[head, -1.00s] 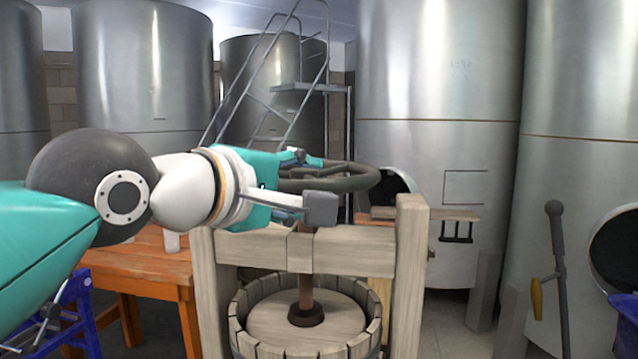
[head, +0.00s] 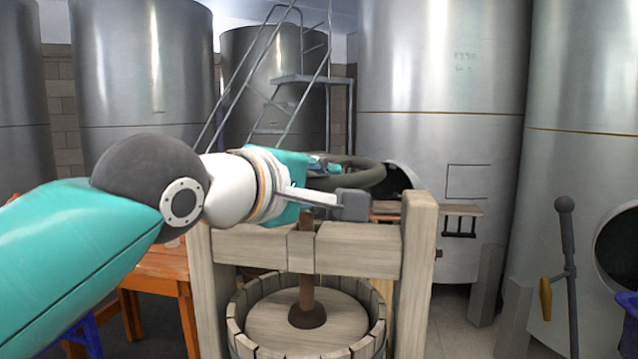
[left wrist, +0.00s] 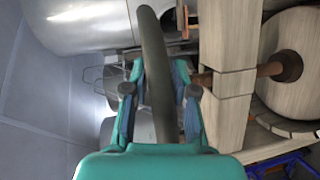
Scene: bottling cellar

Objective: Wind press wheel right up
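The press wheel (head: 360,176) is a thick dark ring above the wooden press. Its rim also shows in the left wrist view (left wrist: 154,60), running lengthwise between my two fingers. A brown screw (head: 306,285) runs down from the crossbeam (head: 365,249) to the press plate. My right gripper is not in view.
The slatted press basket (head: 237,325) stands below, between two wooden posts (head: 416,270). An orange table (head: 160,262) is behind on the left. Large steel tanks (head: 440,60) and a metal ladder (head: 240,85) fill the background. A dark-handled lever (head: 566,240) stands at right.

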